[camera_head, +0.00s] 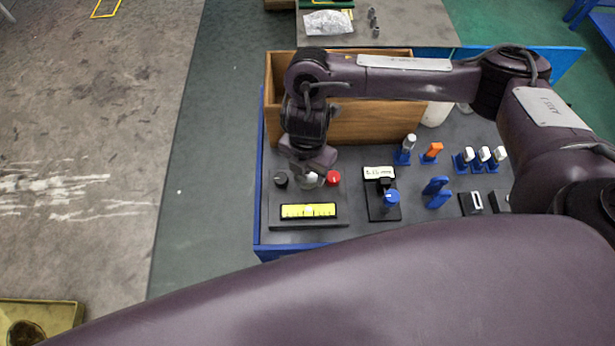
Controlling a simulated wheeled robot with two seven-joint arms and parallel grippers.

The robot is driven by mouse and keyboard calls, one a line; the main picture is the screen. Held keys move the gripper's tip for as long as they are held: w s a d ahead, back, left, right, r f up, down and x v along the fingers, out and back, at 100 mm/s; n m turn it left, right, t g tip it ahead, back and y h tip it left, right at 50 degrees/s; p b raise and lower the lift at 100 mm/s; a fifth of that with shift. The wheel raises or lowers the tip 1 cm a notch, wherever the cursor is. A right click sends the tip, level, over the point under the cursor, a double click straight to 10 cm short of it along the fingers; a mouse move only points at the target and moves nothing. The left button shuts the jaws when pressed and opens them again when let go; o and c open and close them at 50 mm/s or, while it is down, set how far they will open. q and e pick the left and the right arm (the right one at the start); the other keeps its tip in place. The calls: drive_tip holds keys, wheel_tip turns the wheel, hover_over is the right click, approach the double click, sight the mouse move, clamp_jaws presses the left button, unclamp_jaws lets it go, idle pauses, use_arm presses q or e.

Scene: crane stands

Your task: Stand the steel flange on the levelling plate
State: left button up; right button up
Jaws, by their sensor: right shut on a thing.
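The levelling plate (290,225) appears as a dark slab near the left front corner of the bench. It carries a yellow level strip (308,211), a black knob (281,180) and a red knob (333,178). My right gripper (310,172) points down over the back of the plate, between the two knobs. It is shut on a small pale grey piece, the steel flange (311,181), mostly hidden by the gripper. I cannot tell whether the flange touches the plate. My left gripper is not in view.
A wooden box (375,122) stands behind my right gripper. To the right are a black device with a blue knob (391,197), blue clips (437,191), an orange-topped piece (432,151) and several white-topped blue holders (484,158). The bench's blue edge (257,200) is left of the plate.

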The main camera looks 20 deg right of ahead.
sight(307, 178)
drive_tip(key=shift+f, duration=1.8)
drive_tip(key=shift+f+b, duration=0.15)
drive_tip(key=shift+b, duration=0.15)
drive_tip(key=o, duration=1.4)
wheel_tip(307, 178, up, 12)
drive_tip(key=shift+r+p, duration=0.15)
drive_tip(key=shift+p, duration=0.9)
